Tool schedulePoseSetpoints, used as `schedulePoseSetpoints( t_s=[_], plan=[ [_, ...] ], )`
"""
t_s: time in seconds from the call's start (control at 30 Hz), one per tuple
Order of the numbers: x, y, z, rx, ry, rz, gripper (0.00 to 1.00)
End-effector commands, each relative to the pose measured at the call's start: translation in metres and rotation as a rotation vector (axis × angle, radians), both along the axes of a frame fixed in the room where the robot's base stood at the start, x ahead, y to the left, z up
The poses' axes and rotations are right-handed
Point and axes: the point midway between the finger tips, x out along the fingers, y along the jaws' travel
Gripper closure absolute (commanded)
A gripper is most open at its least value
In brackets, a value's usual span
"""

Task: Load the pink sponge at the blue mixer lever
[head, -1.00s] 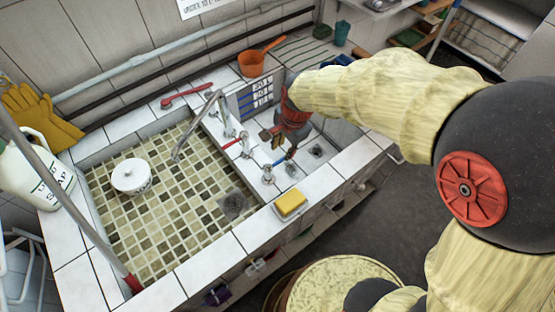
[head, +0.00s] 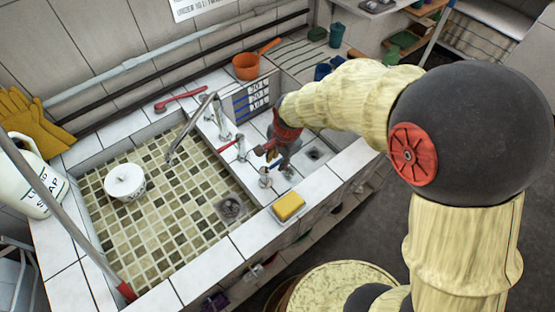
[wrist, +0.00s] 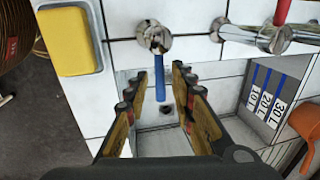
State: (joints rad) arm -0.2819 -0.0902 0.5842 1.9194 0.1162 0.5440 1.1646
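The blue mixer lever (wrist: 160,80) points away from its round chrome fitting (wrist: 154,37) in the wrist view. My gripper (wrist: 158,74) is open, with one finger on each side of the lever and a gap to both. How far the fingers reach down beside it is hard to tell. In the head view my gripper (head: 268,154) is over the tap ledge and mostly hides the lever. No pink sponge shows. A yellow sponge (head: 288,206) lies on the tiled front rim, and shows at upper left in the wrist view (wrist: 70,40).
A red lever (wrist: 281,10) sits on a neighbouring chrome tap. A tall curved spout (head: 188,127) rises behind. An orange saucepan (head: 246,66) stands at the back, and a soap jug (head: 32,180) at left.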

Motion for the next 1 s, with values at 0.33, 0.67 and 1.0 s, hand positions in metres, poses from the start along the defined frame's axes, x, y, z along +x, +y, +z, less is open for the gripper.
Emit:
schedulePoseSetpoints(
  t_s=[0.33, 0.67, 1.0],
  plan=[
    [-0.0001, -0.0001, 0.0001, 0.0, 0.0, 0.0, 0.97],
    [0.0, 0.0, 0.0001, 0.0, 0.0, 0.0, 1.0],
    [0.0, 0.0, 0.0001, 0.0, 0.0, 0.0, 1.0]
  ],
)
